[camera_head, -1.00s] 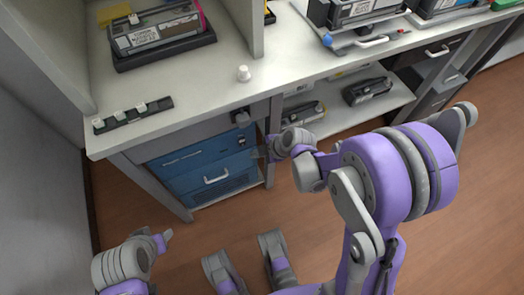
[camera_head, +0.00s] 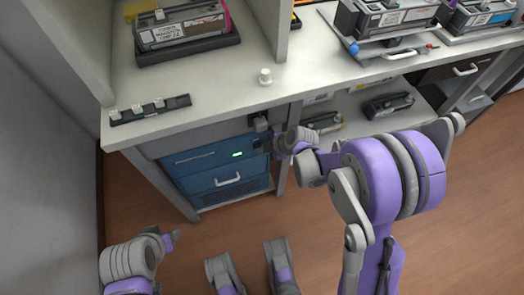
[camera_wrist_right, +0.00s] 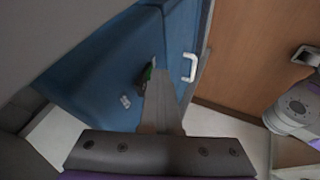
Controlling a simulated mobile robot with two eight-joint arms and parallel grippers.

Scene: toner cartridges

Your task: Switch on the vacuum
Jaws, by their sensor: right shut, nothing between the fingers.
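The vacuum is the blue unit (camera_head: 200,182) under the bench at left, with a pale handle (camera_head: 228,180) on its lower front. A small green light (camera_head: 237,154) glows on its upper front. My right gripper (camera_head: 268,147) is shut and empty at the upper right of the front. In the right wrist view, the shut fingers (camera_wrist_right: 160,100) reach over the blue casing (camera_wrist_right: 95,85) beside a small dark part with a green edge (camera_wrist_right: 149,72); I cannot tell whether they touch it. My left gripper (camera_head: 173,238) is low at left, away from the vacuum; its jaw opening is unclear.
The bench top (camera_head: 215,105) overhangs the vacuum. It carries a dark strip with white knobs (camera_head: 150,108), a small white knob (camera_head: 265,76) and a toner cartridge (camera_head: 180,32). A bench leg (camera_head: 283,175) stands right of the vacuum. The brown floor in front is open.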

